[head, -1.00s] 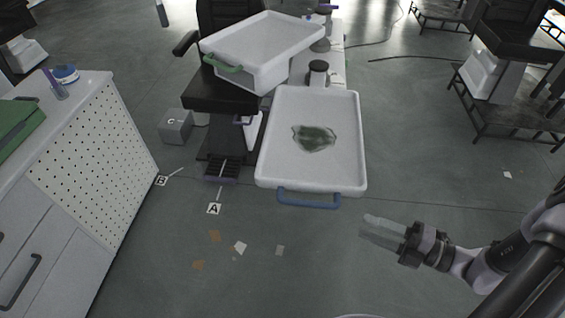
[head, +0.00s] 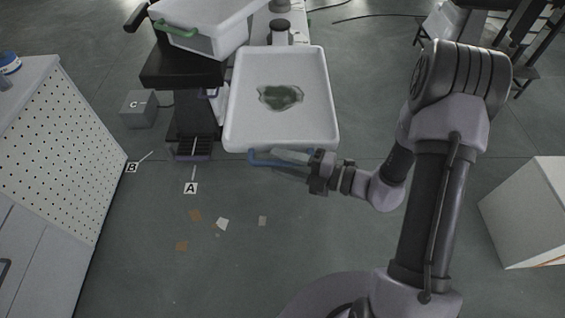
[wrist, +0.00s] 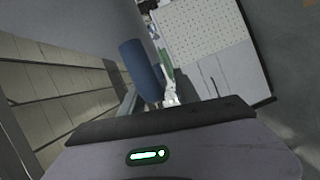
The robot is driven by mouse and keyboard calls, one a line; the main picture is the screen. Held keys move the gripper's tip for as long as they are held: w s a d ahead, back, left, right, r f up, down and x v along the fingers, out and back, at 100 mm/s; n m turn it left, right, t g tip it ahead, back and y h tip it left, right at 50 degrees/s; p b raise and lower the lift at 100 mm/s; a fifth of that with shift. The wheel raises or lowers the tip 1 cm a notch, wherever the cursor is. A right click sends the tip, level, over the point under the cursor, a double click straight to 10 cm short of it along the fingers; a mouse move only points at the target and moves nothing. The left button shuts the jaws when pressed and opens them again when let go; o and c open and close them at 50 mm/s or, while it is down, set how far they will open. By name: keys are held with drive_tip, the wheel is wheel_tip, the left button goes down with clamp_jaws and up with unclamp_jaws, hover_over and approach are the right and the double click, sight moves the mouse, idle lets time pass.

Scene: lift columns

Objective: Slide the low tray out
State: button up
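The low tray (head: 236,125) is white with raised rims and a dark green patch on its floor. Its blue bar handle (head: 256,158) is on the near edge; the right part is partly covered by my gripper. In the wrist view the blue handle (wrist: 141,70) stands close ahead of the gripper body. I cannot tell whether the fingers touch it. A higher white tray (head: 208,38) with a green handle (head: 176,31) sits up and to the left.
A white cabinet (head: 75,130) with a perforated side stands at left. A grey box (head: 138,108) marked C and floor labels A (head: 190,188) and B (head: 131,168) lie nearby. A white block (head: 530,210) stands at right. The floor before the tray is open, with flat scraps.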

clamp_jaws()
idle(1.4)
